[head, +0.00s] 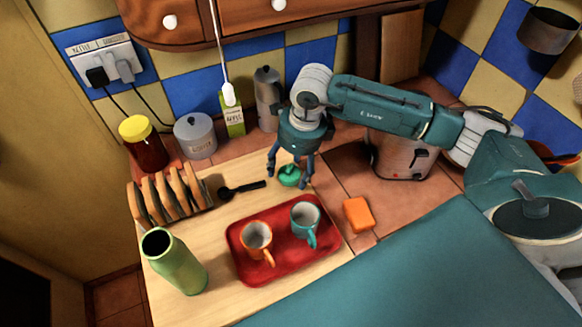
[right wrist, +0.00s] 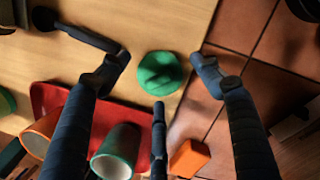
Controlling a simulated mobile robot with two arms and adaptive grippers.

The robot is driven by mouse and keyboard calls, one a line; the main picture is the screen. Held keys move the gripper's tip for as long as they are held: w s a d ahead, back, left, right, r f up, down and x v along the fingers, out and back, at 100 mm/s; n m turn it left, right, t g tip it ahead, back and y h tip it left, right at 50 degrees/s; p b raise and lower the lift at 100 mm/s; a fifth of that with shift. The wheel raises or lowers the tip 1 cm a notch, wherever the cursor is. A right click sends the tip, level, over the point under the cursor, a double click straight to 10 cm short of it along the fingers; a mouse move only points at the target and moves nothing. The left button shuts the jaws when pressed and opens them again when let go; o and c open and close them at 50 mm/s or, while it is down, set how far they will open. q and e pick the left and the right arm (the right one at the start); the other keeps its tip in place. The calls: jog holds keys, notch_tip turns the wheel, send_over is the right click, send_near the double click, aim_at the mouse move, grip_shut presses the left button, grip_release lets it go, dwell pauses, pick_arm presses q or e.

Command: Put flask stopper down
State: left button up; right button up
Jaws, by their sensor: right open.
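The green flask stopper (head: 289,176) rests on the light wooden board, near its right edge and behind the red tray. It also shows in the right wrist view (right wrist: 160,73). My right gripper (head: 290,166) points down over the stopper with its fingers spread around it. In the right wrist view, gaps show between the stopper and the fingers (right wrist: 159,79), so the gripper is open and empty. The green flask (head: 178,265) stands upright with its mouth open at the board's front left. My left gripper is not in view.
A red tray (head: 240,270) holds an orange mug (head: 257,240) and a teal mug (head: 305,220). A black spoon (head: 241,189) and toast rack (head: 170,196) lie left. An orange block (head: 358,215) is right. A grey grinder (head: 267,98) and toaster (head: 400,158) stand behind.

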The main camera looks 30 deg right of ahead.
aim_at(297, 174)
jog(key=shift+r, duration=0.15)
notch_tip(297, 174, up, 12)
jog(key=s+d+b, duration=0.1)
jog(key=b, duration=0.2)
jog(key=shift+s+d, duration=0.15)
jog(key=shift+s, duration=0.1)
